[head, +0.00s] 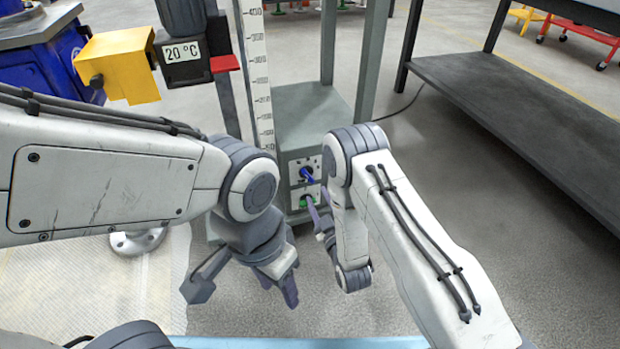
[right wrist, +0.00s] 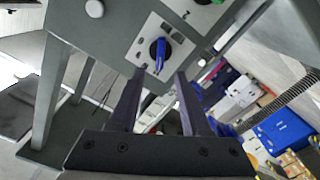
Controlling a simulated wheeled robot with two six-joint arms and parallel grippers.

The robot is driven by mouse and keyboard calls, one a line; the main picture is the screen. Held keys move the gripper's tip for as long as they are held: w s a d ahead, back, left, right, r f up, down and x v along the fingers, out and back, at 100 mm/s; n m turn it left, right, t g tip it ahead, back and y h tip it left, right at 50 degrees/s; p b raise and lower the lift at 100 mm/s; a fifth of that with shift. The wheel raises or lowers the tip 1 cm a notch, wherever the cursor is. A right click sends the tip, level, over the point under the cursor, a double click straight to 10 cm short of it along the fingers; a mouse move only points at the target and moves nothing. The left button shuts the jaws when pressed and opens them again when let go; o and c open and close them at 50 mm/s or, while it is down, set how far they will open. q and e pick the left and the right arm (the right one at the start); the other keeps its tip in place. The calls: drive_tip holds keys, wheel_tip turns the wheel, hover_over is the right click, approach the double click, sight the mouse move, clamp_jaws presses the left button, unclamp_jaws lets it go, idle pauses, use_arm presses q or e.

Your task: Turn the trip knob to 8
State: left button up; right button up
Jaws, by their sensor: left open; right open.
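A blue knob (head: 306,174) sits on a white panel on the front of a grey cabinet. A green knob (head: 305,201) is below it, partly covered by my right gripper. The markings are too small to read, and I cannot tell which knob is the trip knob. My right gripper (head: 319,220) is open in front of the panels. In the right wrist view the blue knob (right wrist: 158,50) shows just beyond the fingertips (right wrist: 160,76), roughly centred between them, with nothing gripped. My left gripper (head: 245,290) is open and empty, low and left of the cabinet.
A tall white scale (head: 258,75) stands beside the grey cabinet (head: 308,110). A yellow block (head: 118,62) and a 20 °C display (head: 183,50) are upper left. A dark low shelf (head: 530,120) is at right. The floor between cabinet and shelf is mostly clear.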

sight(308, 178)
drive_tip(key=b+x, duration=0.1)
drive_tip(key=x, duration=0.2)
drive_tip(key=b+x, duration=0.1)
drive_tip(key=x, duration=0.2)
drive_tip(key=shift+f+b, duration=0.2)
drive_tip(key=shift+b, duration=0.1)
drive_tip(key=shift+w+a+r, duration=0.1)
drive_tip(key=shift+w+a, duration=0.1)
drive_tip(key=shift+w, duration=0.45)
clamp_jaws()
